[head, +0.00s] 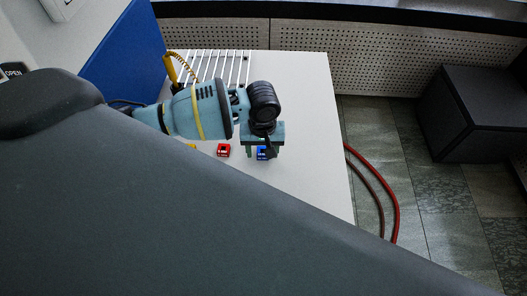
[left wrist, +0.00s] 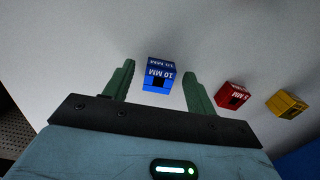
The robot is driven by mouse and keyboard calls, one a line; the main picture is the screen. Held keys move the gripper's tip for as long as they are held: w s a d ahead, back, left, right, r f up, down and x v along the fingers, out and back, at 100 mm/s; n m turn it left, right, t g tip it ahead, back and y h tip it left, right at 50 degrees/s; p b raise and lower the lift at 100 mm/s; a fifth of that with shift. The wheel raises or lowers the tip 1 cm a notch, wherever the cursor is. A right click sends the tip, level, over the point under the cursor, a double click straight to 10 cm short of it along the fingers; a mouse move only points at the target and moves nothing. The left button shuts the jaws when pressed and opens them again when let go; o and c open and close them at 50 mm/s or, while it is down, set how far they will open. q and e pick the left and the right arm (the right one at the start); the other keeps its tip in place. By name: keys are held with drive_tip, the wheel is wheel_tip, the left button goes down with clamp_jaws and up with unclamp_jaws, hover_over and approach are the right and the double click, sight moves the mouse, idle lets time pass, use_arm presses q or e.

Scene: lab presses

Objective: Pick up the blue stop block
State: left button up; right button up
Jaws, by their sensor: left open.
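The blue stop block (left wrist: 158,77), marked "10 MM", stands on the white table between the two fingers of my left gripper (left wrist: 158,88) in the left wrist view. The fingers are open, with a gap on either side of the block. In the head view my left gripper (head: 262,152) is over the blue block (head: 262,153), which is partly hidden by it. A red stop block (left wrist: 232,95), marked "5 MM", and a yellow stop block (left wrist: 287,104) stand in a row beside it. My right gripper is not in view.
The red block (head: 223,150) is close beside my left gripper in the head view. The white table (head: 310,110) is clear to the right. A slatted rack (head: 228,66) and a blue panel (head: 125,55) are behind. Red hoses (head: 385,190) lie past the table's right edge.

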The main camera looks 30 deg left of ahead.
use_arm(q)
drive_tip(key=shift+c, duration=0.5)
drive_tip(key=c, duration=1)
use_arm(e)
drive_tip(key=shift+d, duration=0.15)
use_arm(q)
drive_tip(key=shift+r, duration=0.1)
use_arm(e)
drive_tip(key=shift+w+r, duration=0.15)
